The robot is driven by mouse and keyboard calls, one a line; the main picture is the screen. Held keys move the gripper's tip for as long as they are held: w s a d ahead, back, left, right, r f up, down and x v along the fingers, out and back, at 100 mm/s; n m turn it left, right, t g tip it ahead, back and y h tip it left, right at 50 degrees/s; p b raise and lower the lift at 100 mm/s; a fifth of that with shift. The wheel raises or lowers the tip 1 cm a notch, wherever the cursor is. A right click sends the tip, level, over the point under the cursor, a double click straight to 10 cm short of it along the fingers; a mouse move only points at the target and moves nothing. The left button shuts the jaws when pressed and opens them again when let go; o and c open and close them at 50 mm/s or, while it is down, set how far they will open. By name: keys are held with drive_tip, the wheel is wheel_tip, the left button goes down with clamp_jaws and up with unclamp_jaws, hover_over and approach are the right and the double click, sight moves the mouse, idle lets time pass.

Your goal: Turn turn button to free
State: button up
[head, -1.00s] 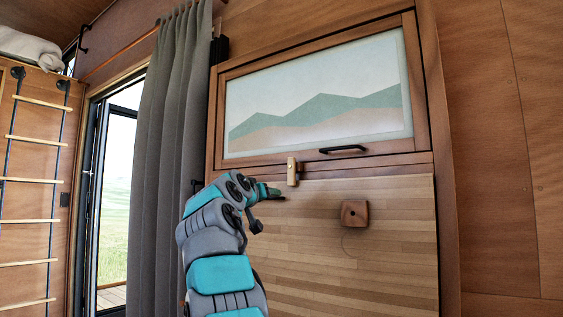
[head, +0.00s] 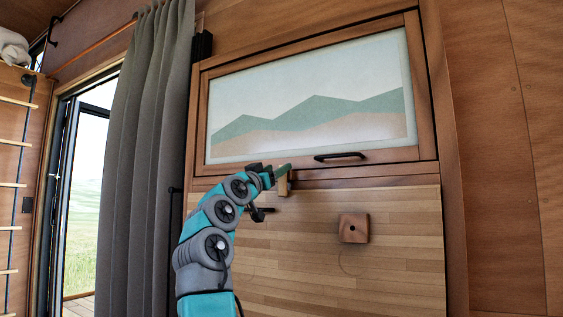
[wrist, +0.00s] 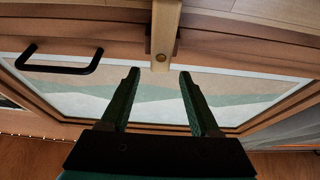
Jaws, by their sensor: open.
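The turn button is a small pale wooden bar (head: 284,186), upright at the bottom edge of the framed panel (head: 315,115). My gripper (head: 283,169) hides its upper part in the head view. In the wrist view, which looks upside down, the turn button (wrist: 165,35) points toward my gripper (wrist: 159,74), and a round pin shows near its end. The two green fingers are open, one to each side of the bar's line. The bar's end lies just beyond the fingertips, and I see no contact.
A black handle (head: 340,156) sits on the panel's lower rail, right of the turn button. A square wooden knob (head: 354,228) is on the light wooden board (head: 400,265) below. A grey curtain (head: 145,150) and an open doorway are at the left.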

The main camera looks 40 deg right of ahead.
drive_tip(key=shift+p+x, duration=1.1)
drive_tip(key=shift+x, duration=0.95)
clamp_jaws()
